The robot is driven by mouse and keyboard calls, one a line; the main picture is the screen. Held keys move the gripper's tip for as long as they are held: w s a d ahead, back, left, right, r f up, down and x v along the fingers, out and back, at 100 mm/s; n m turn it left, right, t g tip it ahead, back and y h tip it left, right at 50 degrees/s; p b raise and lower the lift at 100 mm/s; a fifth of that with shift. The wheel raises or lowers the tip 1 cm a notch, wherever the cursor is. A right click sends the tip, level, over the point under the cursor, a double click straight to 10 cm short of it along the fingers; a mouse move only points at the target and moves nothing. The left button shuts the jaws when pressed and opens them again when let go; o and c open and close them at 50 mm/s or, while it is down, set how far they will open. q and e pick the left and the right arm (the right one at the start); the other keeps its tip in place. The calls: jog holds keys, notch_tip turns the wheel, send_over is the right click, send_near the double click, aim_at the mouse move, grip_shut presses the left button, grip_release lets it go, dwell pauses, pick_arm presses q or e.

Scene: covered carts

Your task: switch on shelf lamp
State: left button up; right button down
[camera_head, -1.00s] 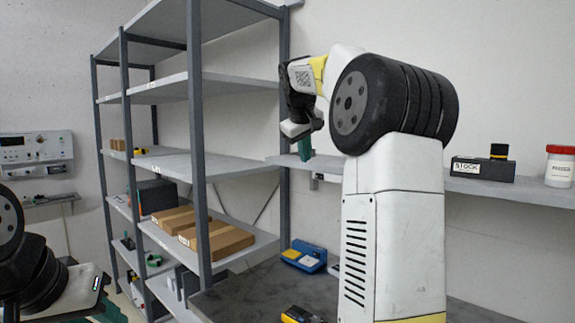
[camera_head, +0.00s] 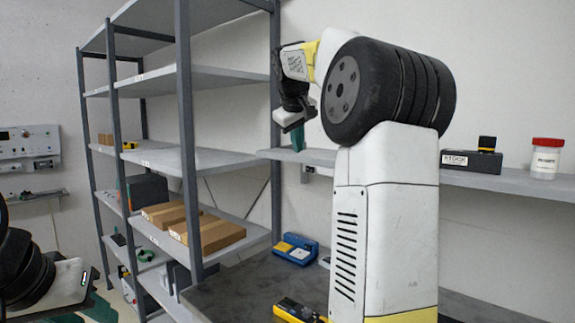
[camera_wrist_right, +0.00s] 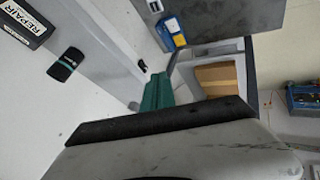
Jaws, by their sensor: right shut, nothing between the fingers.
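I cannot clearly pick out a shelf lamp in either view. A grey wall shelf (camera_head: 510,184) runs along the back wall, and a small grey fitting with a dark spot (camera_head: 308,172) is just under its left part; I cannot tell if it is the lamp's switch. My right gripper (camera_head: 298,138) points down in front of the shelf's left part, its teal fingers closed and empty. In the right wrist view its fingers (camera_wrist_right: 158,92) also show together, near a pale shelf surface. My left gripper (camera_head: 100,306) is partly in view at the lower left, its fingers cut off.
A grey rack (camera_head: 185,130) with cardboard boxes (camera_head: 207,237) stands left of my right arm. A blue device (camera_head: 296,249) and a yellow-black tool (camera_head: 297,310) lie on the dark table.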

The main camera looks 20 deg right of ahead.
aim_at(312, 171)
jog(key=w+d+f, duration=0.6)
jog(key=w+f, duration=0.1)
jog(key=f, duration=0.1)
jog(key=shift+d, duration=0.25)
dwell(0.4)
jog(key=shift+d+r, duration=0.1)
jog(key=shift+d, duration=0.45)
